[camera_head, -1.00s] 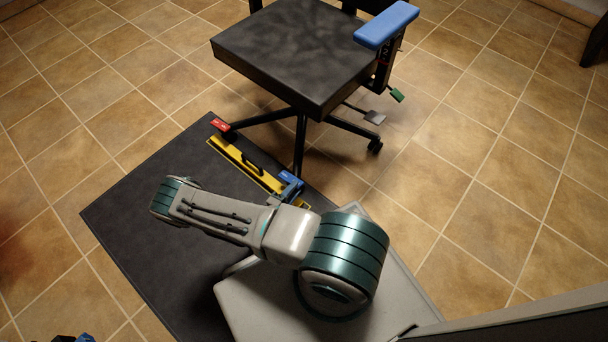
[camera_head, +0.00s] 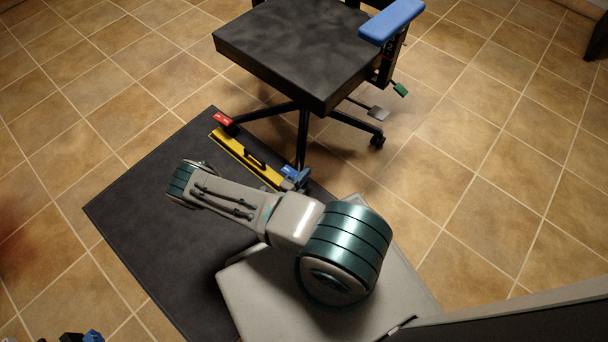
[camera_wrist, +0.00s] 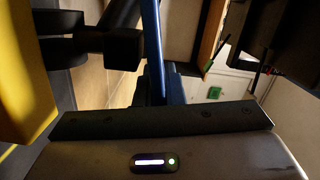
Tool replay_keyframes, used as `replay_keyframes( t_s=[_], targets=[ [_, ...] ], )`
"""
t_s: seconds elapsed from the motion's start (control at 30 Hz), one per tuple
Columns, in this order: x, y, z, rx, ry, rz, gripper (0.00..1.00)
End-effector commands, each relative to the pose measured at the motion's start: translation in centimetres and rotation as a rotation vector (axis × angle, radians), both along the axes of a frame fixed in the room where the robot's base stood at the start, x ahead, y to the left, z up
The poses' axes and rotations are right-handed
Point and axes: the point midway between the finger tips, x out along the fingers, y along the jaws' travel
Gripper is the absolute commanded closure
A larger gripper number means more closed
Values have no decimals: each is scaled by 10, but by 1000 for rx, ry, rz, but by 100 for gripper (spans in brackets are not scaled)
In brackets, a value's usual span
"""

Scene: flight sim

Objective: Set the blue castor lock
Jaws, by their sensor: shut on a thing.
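The blue castor lock (camera_head: 289,171) is a small blue piece at the near end of a yellow bar (camera_head: 235,150), below the office chair (camera_head: 295,55). A red lock (camera_head: 223,118) sits at the bar's far end. My gripper (camera_head: 297,182) is at the blue lock, mostly hidden behind my arm. In the wrist view a thin upright blue part (camera_wrist: 153,50) stands in front of my gripper, which is shut on it. The exact contact is hidden. The yellow bar (camera_wrist: 22,70) shows at the left there.
A dark mat (camera_head: 150,215) lies under the bar and my arm. The chair's black legs (camera_head: 302,130) spread close to the gripper. A grey pedal (camera_head: 378,112), a green lever (camera_head: 400,89) and a blue armrest (camera_head: 391,20) are at the chair's right.

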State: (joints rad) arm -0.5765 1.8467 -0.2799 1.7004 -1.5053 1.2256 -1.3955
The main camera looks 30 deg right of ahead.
Motion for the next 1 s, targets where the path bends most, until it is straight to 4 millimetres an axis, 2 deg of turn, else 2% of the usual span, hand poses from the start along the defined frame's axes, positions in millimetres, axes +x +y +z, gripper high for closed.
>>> replay_keyframes(
  t_s=[0.17, 0.5, 0.93, 0.97, 1.0],
  targets=[
    [-1, 0, -6, 27, -77, 1, 100],
    [0, 1, -15, 128, -362, 4, 100],
    [0, 2, -16, 148, -408, 4, 100],
    [0, 2, -16, 148, -408, 4, 82],
    [0, 2, -16, 148, -408, 4, 71]
  ],
)
